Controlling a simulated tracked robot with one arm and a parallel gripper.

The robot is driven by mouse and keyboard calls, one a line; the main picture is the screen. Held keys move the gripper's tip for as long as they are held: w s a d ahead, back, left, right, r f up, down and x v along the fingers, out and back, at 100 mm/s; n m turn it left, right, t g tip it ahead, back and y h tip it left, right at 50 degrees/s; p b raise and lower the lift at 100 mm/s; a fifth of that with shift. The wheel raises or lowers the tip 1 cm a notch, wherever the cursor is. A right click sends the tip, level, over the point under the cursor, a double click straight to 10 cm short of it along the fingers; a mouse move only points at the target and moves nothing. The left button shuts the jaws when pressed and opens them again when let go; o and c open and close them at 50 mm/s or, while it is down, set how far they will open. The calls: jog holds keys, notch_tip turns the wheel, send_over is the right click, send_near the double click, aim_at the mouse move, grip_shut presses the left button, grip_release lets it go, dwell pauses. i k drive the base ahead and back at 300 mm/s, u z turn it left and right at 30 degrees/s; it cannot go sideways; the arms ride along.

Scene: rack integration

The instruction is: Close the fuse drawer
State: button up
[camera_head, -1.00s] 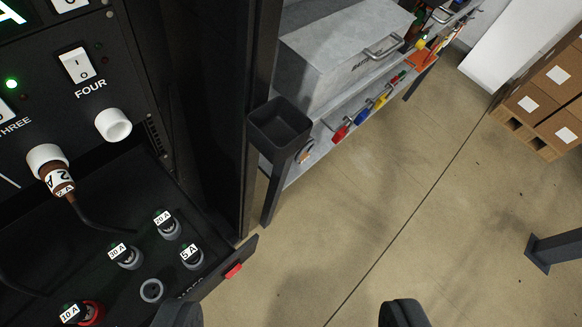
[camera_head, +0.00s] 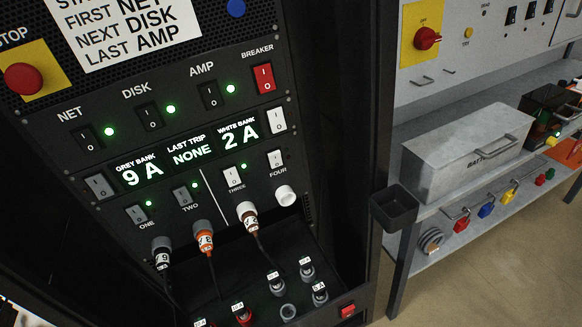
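The fuse drawer (camera_head: 235,287) is pulled out at the bottom of the black rack and runs off the lower picture edge. A red catch (camera_head: 347,310) shows on its front at the right. Several labelled grey fuses stand in it, including one fuse (camera_head: 307,271) at the back right and a red-based fuse (camera_head: 242,315). An empty round socket (camera_head: 288,311) shows among them. My gripper is out of the picture now, so its opening and its distance from the drawer are hidden.
A dark bin (camera_head: 394,207) juts out right of the rack. A workbench with a grey metal box (camera_head: 462,150) stands beyond. Open floor (camera_head: 500,275) lies at right.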

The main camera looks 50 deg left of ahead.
aim_at(241, 268)
jog(key=k, duration=1)
jog(key=u, duration=0.4)
jog(key=i, duration=0.65)
jog(key=u, duration=0.35)
